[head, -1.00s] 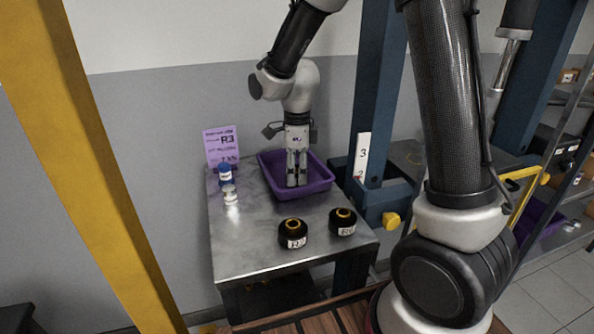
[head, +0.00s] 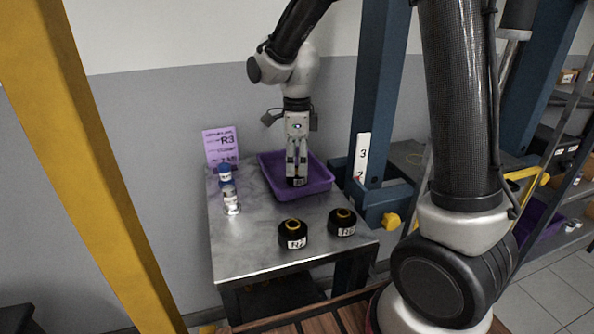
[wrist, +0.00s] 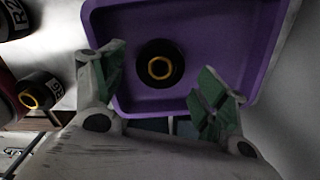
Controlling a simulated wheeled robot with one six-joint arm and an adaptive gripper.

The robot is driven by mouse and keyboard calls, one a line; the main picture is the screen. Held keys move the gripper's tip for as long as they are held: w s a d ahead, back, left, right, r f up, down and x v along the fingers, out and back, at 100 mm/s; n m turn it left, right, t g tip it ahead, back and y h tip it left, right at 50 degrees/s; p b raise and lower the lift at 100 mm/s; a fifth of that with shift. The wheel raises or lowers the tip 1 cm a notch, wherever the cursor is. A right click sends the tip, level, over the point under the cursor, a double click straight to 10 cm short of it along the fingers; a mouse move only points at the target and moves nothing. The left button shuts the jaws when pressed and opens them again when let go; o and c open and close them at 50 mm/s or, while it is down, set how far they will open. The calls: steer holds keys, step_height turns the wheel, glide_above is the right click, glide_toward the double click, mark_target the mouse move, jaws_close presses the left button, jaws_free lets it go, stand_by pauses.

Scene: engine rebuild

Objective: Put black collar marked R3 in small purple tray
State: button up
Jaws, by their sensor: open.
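A black collar with a gold ring on top (wrist: 160,64) sits in the small purple tray (wrist: 113,45), upright on its floor. In the head view the collar (head: 298,182) shows below my fingers, with a pale label that I cannot read clearly. The tray (head: 322,185) stands at the back of the metal table. My gripper (head: 297,172) is open just above the collar, with a finger on either side in the wrist view and gaps between fingers and collar.
Two other black collars stand at the table's front, one marked R2 (head: 293,235) and one (head: 342,223) less legible. A blue post (head: 378,100) rises at the right.

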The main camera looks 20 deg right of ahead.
mark_target(297, 171)
step_height(297, 171, up, 8)
steer(key=s+d+r+n+t, duration=0.2)
steer(key=s+d+n, duration=0.5)
steer(key=s+n, duration=0.4)
steer(key=s+d+r+n+t, duration=0.2)
steer(key=s+d+r+n, duration=0.1)
steer(key=s+d+n, duration=0.4)
steer(key=shift+s+d+n, duration=0.4)
steer(key=shift+s+n, duration=1.5)
steer(key=shift+s, duration=0.35)
